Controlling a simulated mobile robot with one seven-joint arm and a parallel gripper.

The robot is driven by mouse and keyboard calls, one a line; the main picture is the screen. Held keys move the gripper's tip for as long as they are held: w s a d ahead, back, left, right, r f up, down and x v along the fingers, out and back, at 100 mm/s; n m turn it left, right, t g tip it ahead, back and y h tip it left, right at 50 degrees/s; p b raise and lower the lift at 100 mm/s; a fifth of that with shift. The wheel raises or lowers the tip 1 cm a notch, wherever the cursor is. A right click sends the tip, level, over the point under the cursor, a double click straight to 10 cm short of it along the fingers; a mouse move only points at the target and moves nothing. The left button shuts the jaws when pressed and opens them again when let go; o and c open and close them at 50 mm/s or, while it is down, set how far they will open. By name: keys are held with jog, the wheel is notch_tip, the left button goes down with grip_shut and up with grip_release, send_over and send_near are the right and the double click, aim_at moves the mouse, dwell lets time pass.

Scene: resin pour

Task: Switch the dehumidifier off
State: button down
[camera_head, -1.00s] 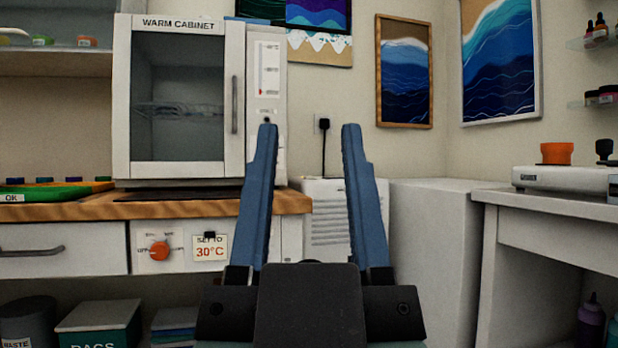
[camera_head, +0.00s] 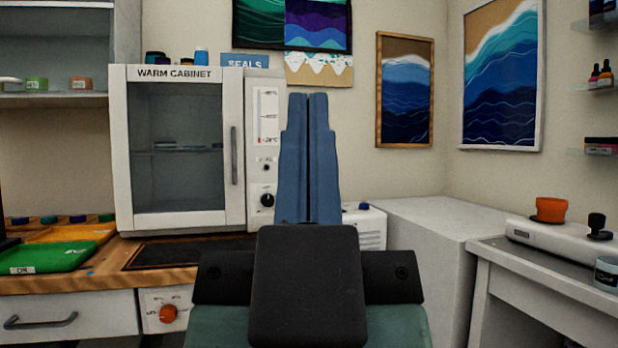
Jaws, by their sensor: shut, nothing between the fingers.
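The dehumidifier, a white box with side vents (camera_head: 372,229), stands on the far side of my gripper, between the wooden counter and a large white block. Its right part and some of its top show. A small dark blue piece (camera_head: 363,206) sits on its top; I cannot tell if this is its switch. My gripper (camera_head: 308,97) points up in the middle of the picture with its two blue fingers together, empty. It hides the dehumidifier's left part. I see no contact between them.
The warm cabinet (camera_head: 179,145) stands on the wooden counter (camera_head: 95,278) at left. The large white block (camera_head: 430,228) is right of the dehumidifier. A white bench (camera_head: 545,285) with a scale and orange cup (camera_head: 550,209) stands at far right.

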notch_tip(320, 180, up, 38)
jog(key=p, duration=3.5)
jog(key=shift+f, duration=0.2)
